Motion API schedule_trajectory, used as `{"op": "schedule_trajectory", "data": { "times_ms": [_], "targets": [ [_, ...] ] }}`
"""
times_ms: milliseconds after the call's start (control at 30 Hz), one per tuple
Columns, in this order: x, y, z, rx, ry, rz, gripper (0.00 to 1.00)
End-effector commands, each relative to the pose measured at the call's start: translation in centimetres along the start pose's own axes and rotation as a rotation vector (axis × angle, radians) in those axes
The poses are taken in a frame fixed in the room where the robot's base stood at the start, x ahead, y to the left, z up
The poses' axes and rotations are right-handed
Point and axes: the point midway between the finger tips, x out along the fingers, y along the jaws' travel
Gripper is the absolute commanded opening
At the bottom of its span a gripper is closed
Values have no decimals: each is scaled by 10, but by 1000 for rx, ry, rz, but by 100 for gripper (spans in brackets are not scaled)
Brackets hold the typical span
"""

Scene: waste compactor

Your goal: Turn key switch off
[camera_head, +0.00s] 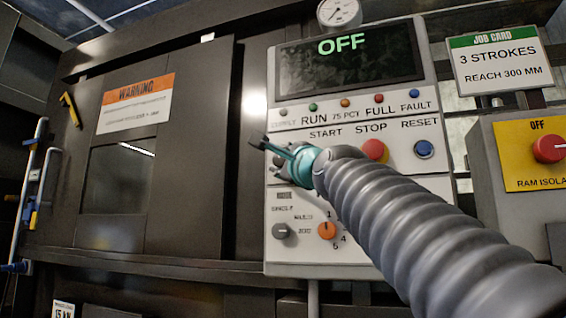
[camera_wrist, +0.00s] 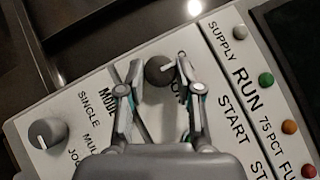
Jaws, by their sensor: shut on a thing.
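The key switch (camera_wrist: 160,71), a round dark knob with a lighter pointer, sits on the grey control panel (camera_head: 432,85) between my fingertips in the wrist view. My gripper (camera_wrist: 158,66) is shut on it, one finger on each side. Its label is partly covered by the right finger. In the head view, my gripper (camera_head: 266,146) is at the panel's left edge, left of the START label, and the key switch is hidden there. The panel's display (camera_head: 345,60) reads OFF in green.
A mode selector knob (camera_wrist: 47,132) sits close by on the panel. The dark compactor door (camera_head: 165,190) stands left.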

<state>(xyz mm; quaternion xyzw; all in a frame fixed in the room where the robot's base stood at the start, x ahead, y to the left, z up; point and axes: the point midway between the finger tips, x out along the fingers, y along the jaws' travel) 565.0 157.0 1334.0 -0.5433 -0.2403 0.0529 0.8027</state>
Motion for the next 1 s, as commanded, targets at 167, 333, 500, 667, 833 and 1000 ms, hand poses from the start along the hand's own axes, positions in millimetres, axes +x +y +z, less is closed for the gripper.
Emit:
{"op": "schedule_trajectory", "data": {
  "times_ms": [167,333,500,667,833,1000],
  "targets": [
    [-1,1,-1,-2,1,1,60],
    [0,1,0,-1,0,2,60],
    [-1,1,0,0,0,2,60],
    [-12,0,0,1,0,1,60],
    [-36,0,1,0,0,0,60],
    [-65,0,0,0,1,1,60]
  ]
}}
